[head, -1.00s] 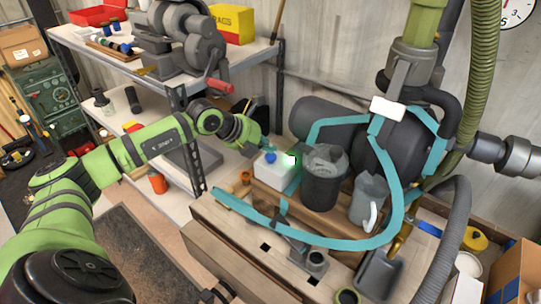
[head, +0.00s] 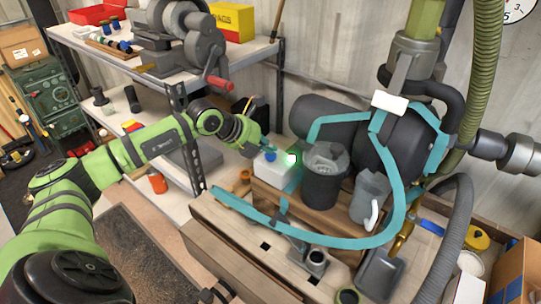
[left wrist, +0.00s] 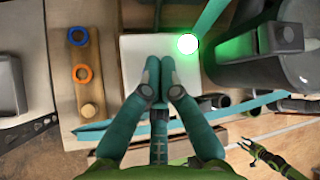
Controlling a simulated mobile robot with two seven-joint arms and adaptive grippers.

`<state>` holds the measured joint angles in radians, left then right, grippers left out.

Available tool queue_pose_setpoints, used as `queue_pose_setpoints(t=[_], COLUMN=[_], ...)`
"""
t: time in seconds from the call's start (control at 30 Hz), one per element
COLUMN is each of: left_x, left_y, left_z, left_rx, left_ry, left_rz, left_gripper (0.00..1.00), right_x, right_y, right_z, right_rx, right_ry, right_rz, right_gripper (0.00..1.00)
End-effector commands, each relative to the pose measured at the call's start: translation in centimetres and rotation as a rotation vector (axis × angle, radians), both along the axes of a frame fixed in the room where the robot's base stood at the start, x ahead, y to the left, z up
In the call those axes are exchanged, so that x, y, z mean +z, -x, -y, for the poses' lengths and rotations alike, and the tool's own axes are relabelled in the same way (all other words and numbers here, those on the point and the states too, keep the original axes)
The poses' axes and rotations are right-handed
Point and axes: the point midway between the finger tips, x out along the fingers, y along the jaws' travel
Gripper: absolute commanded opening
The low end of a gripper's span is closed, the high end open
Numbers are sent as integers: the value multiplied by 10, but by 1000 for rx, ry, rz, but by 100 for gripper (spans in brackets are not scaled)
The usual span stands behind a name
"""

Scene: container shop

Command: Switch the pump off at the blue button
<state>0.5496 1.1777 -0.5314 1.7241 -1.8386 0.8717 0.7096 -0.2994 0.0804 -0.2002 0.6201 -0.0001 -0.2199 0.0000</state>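The white pump switch box (head: 268,174) stands on the wooden bench, with the blue button (head: 270,157) on its top. A round green lamp (head: 292,159) glows at the box's right side. My left gripper (head: 264,150) is over the box at the button, fingertips together and empty. In the left wrist view its shut fingers (left wrist: 160,63) cover the middle of the white box top (left wrist: 133,48), and the button is hidden beneath them. I cannot tell whether they touch it. What looks like my right gripper (left wrist: 258,152) shows small at lower right in that view; its opening is unclear.
A dark cup (head: 322,178) and a grey jug (head: 369,198) stand right of the box. The big dark pump (head: 385,150) with teal straps is behind them. A wooden peg board with a blue ring (left wrist: 78,36) and an orange ring (left wrist: 82,73) lies left.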

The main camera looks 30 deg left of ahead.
Motion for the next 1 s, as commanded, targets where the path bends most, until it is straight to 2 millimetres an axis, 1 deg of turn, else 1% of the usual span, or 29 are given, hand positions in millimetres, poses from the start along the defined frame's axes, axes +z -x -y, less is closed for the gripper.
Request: queue_pose_setpoints(t=[0.5,0.67,0.9,1.0], left_x=[-4,-2,7,8], left_y=[1,1,1,1], left_z=[0,0,0,0], left_rx=[-1,-2,-2,-1], left_ry=[0,0,0,0], left_rz=[-3,-4,-4,-3], left_gripper=[0,0,0,0], right_x=[-2,-1,3,3], right_y=[0,0,1,1], right_z=[0,0,0,0], right_rx=[-1,-1,-1,-1], right_ry=[0,0,0,0], right_rz=[-1,-1,-1,-1], right_gripper=[40,40,40,40])
